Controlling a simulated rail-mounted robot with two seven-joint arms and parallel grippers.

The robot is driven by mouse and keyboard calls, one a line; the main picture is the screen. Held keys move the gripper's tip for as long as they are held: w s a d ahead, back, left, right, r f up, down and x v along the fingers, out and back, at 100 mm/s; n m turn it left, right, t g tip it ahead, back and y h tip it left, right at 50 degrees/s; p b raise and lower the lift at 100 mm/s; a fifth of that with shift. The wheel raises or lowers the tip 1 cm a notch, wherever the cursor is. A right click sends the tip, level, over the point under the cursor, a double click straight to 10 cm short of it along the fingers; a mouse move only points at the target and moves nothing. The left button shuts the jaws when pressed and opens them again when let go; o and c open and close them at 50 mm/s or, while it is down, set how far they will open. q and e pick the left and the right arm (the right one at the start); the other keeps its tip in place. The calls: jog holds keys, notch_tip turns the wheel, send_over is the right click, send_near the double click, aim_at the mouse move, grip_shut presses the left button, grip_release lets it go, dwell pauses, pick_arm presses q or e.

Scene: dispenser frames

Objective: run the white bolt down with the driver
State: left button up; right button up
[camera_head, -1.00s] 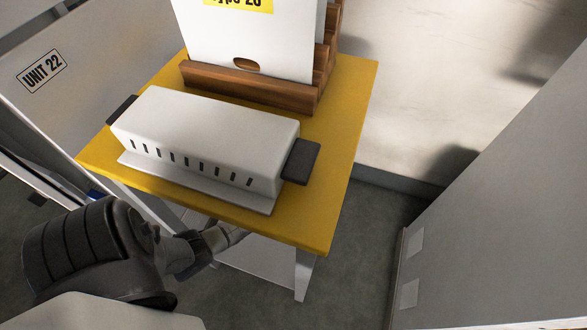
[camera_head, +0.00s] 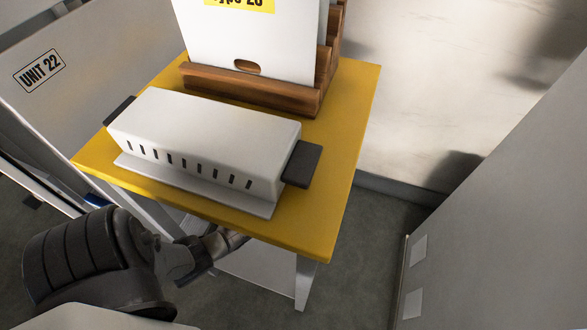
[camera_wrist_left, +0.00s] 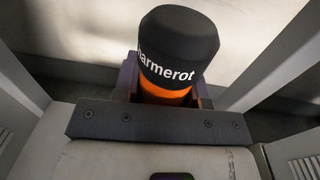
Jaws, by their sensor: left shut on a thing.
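In the left wrist view my left gripper (camera_wrist_left: 168,98) is shut on the driver (camera_wrist_left: 178,45). The driver has a black cap with white lettering, partly readable as "armerot", and an orange body. The driver's tip is hidden beyond the handle. In the head view my left arm comes in from the lower left and reaches below the front edge of the yellow table; the gripper and driver cannot be made out there. The white bolt is not visible in either view. My right gripper is not in view.
The yellow table (camera_head: 345,160) bears a white slotted box (camera_head: 215,125) with dark end handles and a wooden rack (camera_head: 270,92) holding white panels. A grey panel (camera_head: 500,190) stands at right, with open floor between.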

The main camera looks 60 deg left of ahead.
pick_arm(q)
jog(key=shift+f+b, duration=2.8)
jog(key=shift+f, duration=0.35)
jog(key=shift+f, duration=0.15)
jog(key=shift+f+b, duration=0.4)
jog(key=shift+b, duration=0.2)
jog(key=shift+f, duration=0.3)
dwell(0.6)
jog(key=shift+f+b, duration=0.1)
jog(key=shift+b, duration=0.25)
dwell(0.4)
